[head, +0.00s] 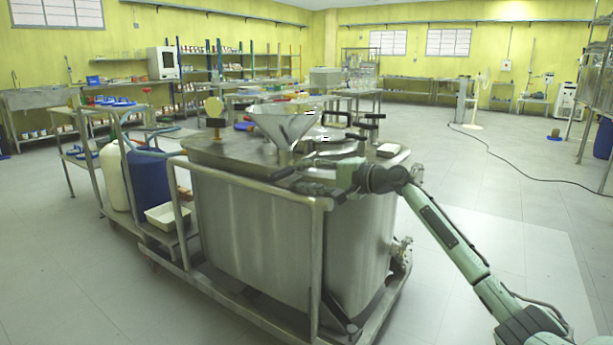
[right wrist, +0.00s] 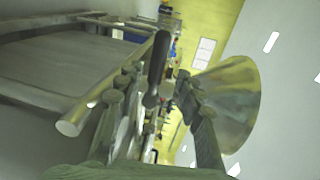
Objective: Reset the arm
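My right arm comes in from the lower right in the head view. Its gripper (head: 290,177) is at the near right top edge of a large steel tank (head: 250,240), pointing left. In the right wrist view the two fingers of the gripper (right wrist: 157,80) stand apart. A dark handle or rod (right wrist: 156,68) shows in the gap, beyond or between the fingers; I cannot tell if it touches them. No held object is clear. My left gripper is not in view.
A steel funnel (head: 284,122) stands on the tank lid, with dark handles (head: 372,116) to its right. A rail (head: 250,188) runs along the near side. A blue drum (head: 147,187) and white container (head: 114,177) stand left. The floor (head: 500,210) at right is mostly clear.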

